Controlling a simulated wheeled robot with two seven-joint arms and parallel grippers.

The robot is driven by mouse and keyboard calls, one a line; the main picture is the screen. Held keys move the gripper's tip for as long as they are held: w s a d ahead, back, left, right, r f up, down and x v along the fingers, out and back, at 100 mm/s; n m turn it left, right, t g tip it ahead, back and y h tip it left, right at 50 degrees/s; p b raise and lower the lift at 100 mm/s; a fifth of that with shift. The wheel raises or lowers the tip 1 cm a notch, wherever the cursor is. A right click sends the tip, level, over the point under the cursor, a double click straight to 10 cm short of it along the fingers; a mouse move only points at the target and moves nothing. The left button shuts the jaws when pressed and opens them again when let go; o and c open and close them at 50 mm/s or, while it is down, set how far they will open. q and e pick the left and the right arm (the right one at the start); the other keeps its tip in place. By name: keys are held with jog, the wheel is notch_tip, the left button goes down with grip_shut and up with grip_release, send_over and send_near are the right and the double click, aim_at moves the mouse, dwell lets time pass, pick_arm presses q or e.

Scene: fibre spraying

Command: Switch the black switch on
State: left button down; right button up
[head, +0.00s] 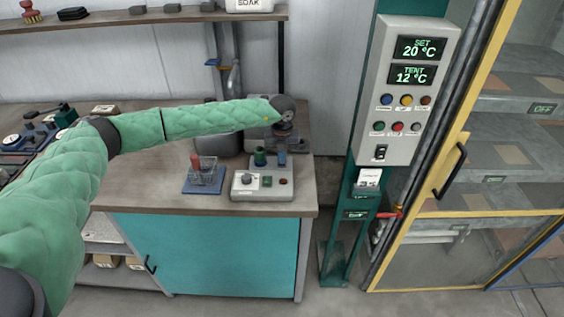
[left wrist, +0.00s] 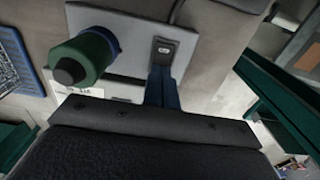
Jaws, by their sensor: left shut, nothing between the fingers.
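My left gripper (head: 282,159) is shut and empty, pointing down over the back right of a grey box (head: 240,193) on the bench. In the left wrist view its blue fingers (left wrist: 161,76) end close to a small black switch (left wrist: 164,49) on the box's pale top. I cannot tell whether they touch it, or which way the switch is set. In the head view the gripper hides this switch. Another black switch (head: 381,152) sits low on the upright control panel (head: 398,148). My right gripper is not in view.
A green cylinder with a black tip (left wrist: 92,58) stands on the box, left of the fingers; it also shows in the head view (head: 260,157). A blue tray (head: 204,186) lies left of the box. The yellow-framed glass door (head: 455,165) is at the right.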

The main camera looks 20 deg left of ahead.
pick_arm(q)
jog(key=shift+f, duration=0.25)
jog(key=shift+r, duration=0.1)
jog(key=shift+r+p, duration=0.55)
jog(key=shift+r, duration=2.9)
